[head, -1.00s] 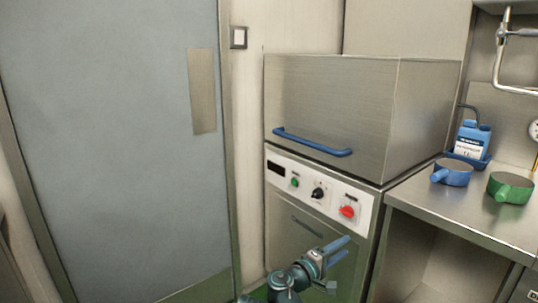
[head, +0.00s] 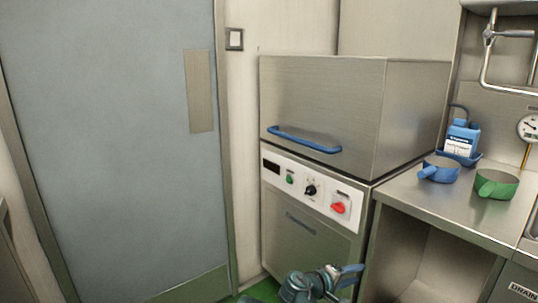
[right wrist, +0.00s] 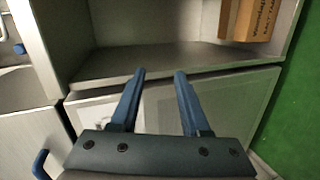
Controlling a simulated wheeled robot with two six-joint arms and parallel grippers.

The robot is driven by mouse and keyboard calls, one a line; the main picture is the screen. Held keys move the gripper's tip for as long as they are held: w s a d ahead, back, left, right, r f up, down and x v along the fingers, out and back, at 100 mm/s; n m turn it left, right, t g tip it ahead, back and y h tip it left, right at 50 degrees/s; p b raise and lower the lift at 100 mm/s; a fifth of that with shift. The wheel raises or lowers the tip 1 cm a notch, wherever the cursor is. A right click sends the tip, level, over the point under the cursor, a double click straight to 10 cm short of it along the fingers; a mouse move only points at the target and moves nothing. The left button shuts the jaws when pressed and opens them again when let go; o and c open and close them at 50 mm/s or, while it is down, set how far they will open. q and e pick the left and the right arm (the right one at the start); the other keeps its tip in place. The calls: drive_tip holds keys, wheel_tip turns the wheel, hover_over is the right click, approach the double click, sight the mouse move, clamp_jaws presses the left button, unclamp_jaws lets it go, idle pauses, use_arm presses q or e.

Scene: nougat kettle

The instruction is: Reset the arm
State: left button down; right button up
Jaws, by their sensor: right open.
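My right gripper (head: 352,274) is low in the head view, in front of the lower part of the steel machine. In the right wrist view, its two blue fingers (right wrist: 160,74) are apart with nothing between them. Behind the fingers are a steel front panel and an open shelf space (right wrist: 170,60). My left gripper is not in view.
The steel machine (head: 320,95) has a blue handle (head: 303,139) and a control panel (head: 306,188). A grey door (head: 110,150) is at left.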

drive_tip(key=s+f+m+g+y, duration=0.3)
drive_tip(key=s+f+g+y, duration=0.3)
drive_tip(key=f, duration=0.6)
drive_tip(key=s+a+f+m+y, duration=0.2)
drive_tip(key=s+a+f+y, duration=0.1)
drive_tip(key=s+a+y, duration=0.35)
use_arm(q)
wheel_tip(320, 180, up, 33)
drive_tip(key=p, duration=3.3)
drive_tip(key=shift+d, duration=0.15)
use_arm(e)
drive_tip(key=s+a+r+n, duration=0.1)
drive_tip(key=a+r, duration=0.2)
drive_tip(key=r, duration=0.8)
drive_tip(key=s+a+r+n+g+h, duration=0.1)
drive_tip(key=a+r, duration=0.3)
drive_tip(key=r, duration=0.7)
drive_tip(key=s+a+r+n, duration=0.1)
drive_tip(key=s+a+r, duration=0.2)
drive_tip(key=r, duration=0.8)
drive_tip(key=shift+s+a+n+g, duration=0.15)
drive_tip(key=shift+a+n+g, duration=0.15)
drive_tip(key=shift+a, duration=0.35)
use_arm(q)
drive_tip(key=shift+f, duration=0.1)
use_arm(e)
drive_tip(key=shift+f, duration=0.1)
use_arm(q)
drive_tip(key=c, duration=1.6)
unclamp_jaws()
